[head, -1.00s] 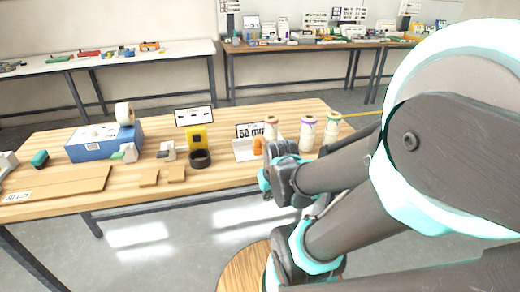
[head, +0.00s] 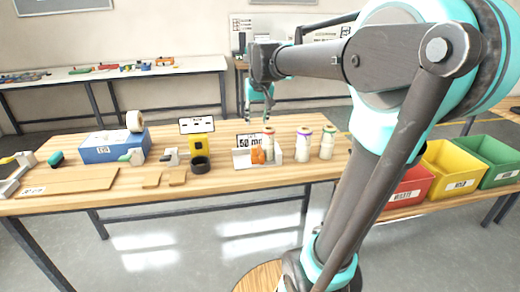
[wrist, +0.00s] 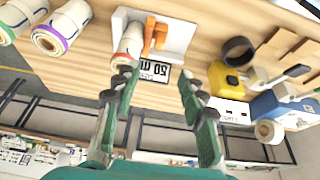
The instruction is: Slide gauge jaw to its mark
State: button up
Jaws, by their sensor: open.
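The gauge (head: 242,160) is a white, low-walled fixture near the right part of the wooden table, and it shows upside down in the wrist view (wrist: 178,32). Its jaw looks to be the orange piece (head: 258,155), also seen in the wrist view (wrist: 149,42). A "50 mm" card (head: 249,141) stands behind it. A pale roll with a red ring (head: 268,143) is beside the orange piece. My gripper (head: 258,115) is above the gauge, apart from it. In the wrist view its green-grey fingers (wrist: 158,78) are spread and empty. The target mark cannot be made out.
Two more rolls (head: 303,145) (head: 327,144) stand right of the gauge. A yellow device (head: 201,146) and a black ring (head: 200,164) lie left. A blue box (head: 105,148) and cardboard (head: 75,183) are farther left. Red (head: 408,188), yellow and green bins stand right. The table's front-middle is bare.

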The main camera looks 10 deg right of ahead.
aim_at(254, 147)
jog(key=x, duration=1.7)
jog(key=shift+w+r, duration=0.15)
jog(key=shift+w, duration=0.05)
jog(key=shift+c, duration=0.6)
grip_shut()
